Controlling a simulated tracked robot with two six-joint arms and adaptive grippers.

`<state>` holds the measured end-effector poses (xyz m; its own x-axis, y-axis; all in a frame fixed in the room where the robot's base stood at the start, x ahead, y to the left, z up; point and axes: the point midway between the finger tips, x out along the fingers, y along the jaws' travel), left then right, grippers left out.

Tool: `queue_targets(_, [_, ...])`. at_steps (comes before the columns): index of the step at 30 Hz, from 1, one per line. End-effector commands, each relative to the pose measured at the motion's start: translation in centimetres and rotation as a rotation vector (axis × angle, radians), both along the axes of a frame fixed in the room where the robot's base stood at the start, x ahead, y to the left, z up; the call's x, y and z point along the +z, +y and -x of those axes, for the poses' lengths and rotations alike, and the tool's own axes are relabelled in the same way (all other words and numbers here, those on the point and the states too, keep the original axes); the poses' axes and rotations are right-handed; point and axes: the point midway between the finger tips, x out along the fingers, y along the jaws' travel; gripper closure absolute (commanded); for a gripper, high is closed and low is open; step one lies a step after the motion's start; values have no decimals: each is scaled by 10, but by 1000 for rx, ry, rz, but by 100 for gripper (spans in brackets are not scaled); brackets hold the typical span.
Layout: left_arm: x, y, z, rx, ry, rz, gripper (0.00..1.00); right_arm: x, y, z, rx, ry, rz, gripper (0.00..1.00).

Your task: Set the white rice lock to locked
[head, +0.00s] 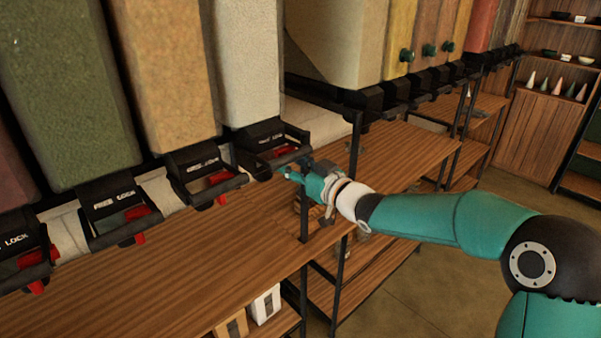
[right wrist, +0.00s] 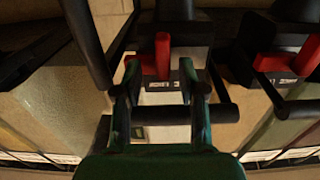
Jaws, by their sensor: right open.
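The white rice bin (head: 247,60) stands between the orange-tan bin and the shelf's post. Its black lock housing (head: 262,140) sits at its foot, with a red lever (head: 285,150) on it. My right gripper (head: 295,173) is at the front of this housing. In the right wrist view my right gripper (right wrist: 160,75) is open, its two fingers on either side of the lower part of the red lever (right wrist: 160,58). I cannot tell whether a finger touches the lever. The small lettering on this lock is too blurred to read. My left gripper is not in view.
Similar lock housings with red levers stand to the left, under the orange-tan bin (head: 167,70) and the green bin (head: 62,100). Black bars frame the levers. The wooden shelf (head: 190,265) below is mostly clear. A black post (head: 355,150) stands right of the housing.

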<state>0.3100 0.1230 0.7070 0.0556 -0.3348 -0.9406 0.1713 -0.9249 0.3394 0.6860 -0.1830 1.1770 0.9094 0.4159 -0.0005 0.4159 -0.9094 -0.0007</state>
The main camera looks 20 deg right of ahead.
Motion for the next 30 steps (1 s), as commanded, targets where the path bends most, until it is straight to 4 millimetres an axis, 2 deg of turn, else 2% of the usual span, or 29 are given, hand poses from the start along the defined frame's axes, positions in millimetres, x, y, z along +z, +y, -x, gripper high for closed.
queue_targets(5, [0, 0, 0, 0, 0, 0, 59, 0, -9, 19, -2, 1, 0, 59])
queue_targets(18, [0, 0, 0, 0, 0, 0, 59, 0, -43, 94, -3, 0, 1, 59])
queue_targets(24, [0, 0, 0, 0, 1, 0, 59, -1, -48, 108, -1, 0, 1, 59])
queue_targets(30, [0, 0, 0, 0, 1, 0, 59, -1, -49, 109, 0, 0, 0, 59])
